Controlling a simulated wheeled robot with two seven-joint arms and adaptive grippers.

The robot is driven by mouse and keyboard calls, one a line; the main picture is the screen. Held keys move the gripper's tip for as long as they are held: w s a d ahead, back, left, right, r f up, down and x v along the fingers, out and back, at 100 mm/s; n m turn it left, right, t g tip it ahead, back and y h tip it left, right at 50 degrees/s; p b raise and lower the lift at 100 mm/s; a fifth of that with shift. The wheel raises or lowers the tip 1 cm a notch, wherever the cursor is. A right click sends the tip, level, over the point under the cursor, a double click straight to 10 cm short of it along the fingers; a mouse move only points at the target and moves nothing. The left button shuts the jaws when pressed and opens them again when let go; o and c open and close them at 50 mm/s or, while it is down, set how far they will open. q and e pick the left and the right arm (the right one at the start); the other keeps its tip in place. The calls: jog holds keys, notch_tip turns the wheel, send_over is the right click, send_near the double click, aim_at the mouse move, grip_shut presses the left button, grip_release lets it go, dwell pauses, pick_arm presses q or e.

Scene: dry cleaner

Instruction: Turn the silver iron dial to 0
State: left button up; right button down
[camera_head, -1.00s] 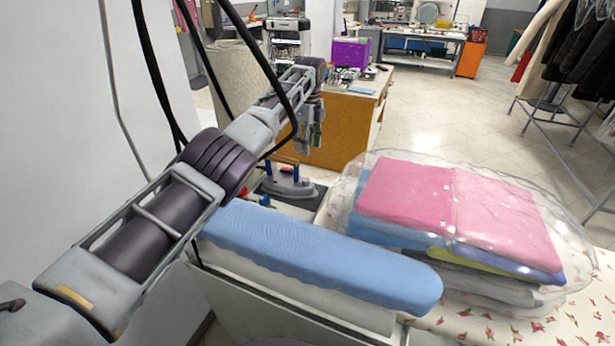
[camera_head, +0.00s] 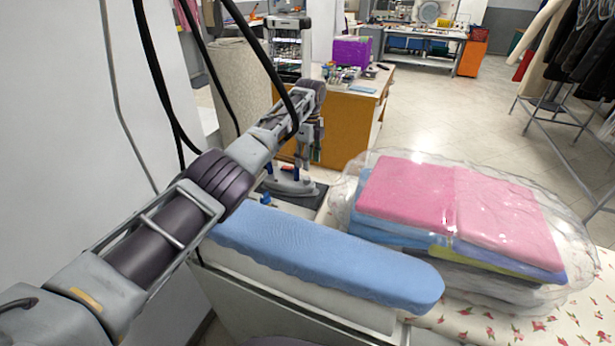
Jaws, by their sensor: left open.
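The silver iron (camera_head: 290,184) stands on a dark rest pad (camera_head: 312,199) at the far end of the ironing station, beyond the blue sleeve board. My left arm reaches in from the left, and my left gripper (camera_head: 305,162) points down just above the iron's upper part. The gripper is open. The iron's dial is too small and too covered by the gripper to make out, and I cannot tell whether the fingers touch it. My right gripper is not in view.
A blue padded board (camera_head: 325,258) lies between me and the iron. A clear plastic bag of folded pink and blue laundry (camera_head: 405,192) sits right of it. Black hoses (camera_head: 152,75) hang near my left arm. A wooden desk (camera_head: 345,130) stands behind the iron.

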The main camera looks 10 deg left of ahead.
aim_at(307, 177)
pick_arm(q)
jog(key=shift+s+f, duration=0.2)
jog(key=shift+f, duration=3.45)
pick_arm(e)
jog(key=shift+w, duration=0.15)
pick_arm(q)
jog(key=c, duration=1)
jog(key=shift+c, duration=0.2)
jog(key=shift+n, duration=0.3)
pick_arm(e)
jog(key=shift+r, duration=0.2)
pick_arm(q)
jog(key=shift+r+n+p, duration=0.1)
jog(key=shift+n+p, duration=0.3)
jog(key=shift+n, duration=0.1)
jog(key=shift+w+n+p, duration=0.1)
jog(key=shift+n+p, duration=0.2)
jog(key=shift+n, duration=1.2)
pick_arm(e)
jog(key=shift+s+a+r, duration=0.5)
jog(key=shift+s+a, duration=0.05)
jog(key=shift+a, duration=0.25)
pick_arm(q)
jog(key=shift+a, duration=0.1)
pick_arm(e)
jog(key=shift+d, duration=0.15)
